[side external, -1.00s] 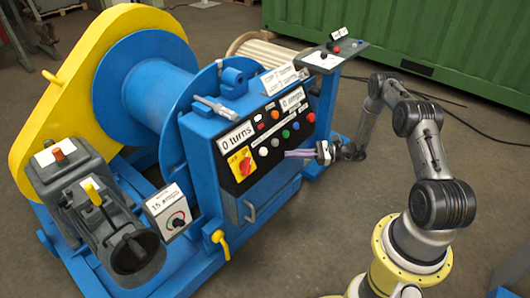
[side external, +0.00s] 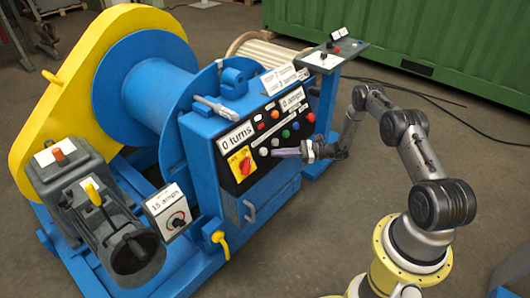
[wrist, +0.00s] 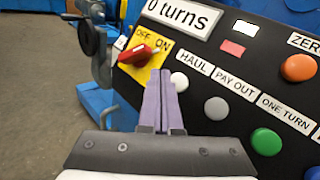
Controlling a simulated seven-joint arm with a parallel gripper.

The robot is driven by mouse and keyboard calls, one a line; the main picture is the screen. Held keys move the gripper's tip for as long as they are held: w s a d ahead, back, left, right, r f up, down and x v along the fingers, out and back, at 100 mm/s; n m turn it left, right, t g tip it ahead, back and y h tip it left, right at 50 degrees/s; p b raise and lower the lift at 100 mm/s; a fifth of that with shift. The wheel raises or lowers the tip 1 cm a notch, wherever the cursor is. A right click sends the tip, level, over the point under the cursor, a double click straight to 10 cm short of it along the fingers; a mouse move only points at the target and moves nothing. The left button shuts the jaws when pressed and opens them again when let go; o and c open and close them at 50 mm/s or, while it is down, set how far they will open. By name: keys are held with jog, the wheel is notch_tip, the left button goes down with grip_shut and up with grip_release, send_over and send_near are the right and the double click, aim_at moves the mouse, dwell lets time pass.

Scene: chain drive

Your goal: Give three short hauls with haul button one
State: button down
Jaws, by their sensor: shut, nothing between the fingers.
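The blue winch's black control panel (side external: 250,147) carries a white button (wrist: 180,82) under the label HAUL. In the side view the white button (side external: 263,152) is at the panel's lower left. A grey button (wrist: 216,110) labelled PAY OUT and a green one (wrist: 266,142) labelled ONE TURN sit to its right in the wrist view. The display (side external: 236,138) reads 0 turns. My gripper (side external: 274,152) is shut and empty, its purple fingers pointing at the panel. In the wrist view the fingertips (wrist: 160,72) appear just left of the white button; contact cannot be told.
A red OFF/ON switch (wrist: 143,53) on a yellow plate is close left of the fingertips. An orange button (wrist: 298,68) is at upper right. A separate stand (side external: 340,55) with a red button is behind. A yellow lever (side external: 220,242) sticks out at lower front.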

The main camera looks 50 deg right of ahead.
aim_at(262, 153)
jog(key=shift+w+f, duration=0.25)
jog(key=shift+w, duration=0.2)
jog(key=shift+w+f, duration=0.2)
jog(key=shift+w, duration=0.25)
jog(key=shift+w, duration=0.1)
dwell(1.4)
jog(key=shift+w+f, duration=0.15)
jog(key=shift+w, duration=0.15)
jog(key=shift+w+f, duration=0.25)
jog(key=shift+w, duration=0.2)
dwell(0.8)
dwell(3.3)
jog(key=shift+s+r, duration=0.45)
jog(key=shift+s, duration=0.5)
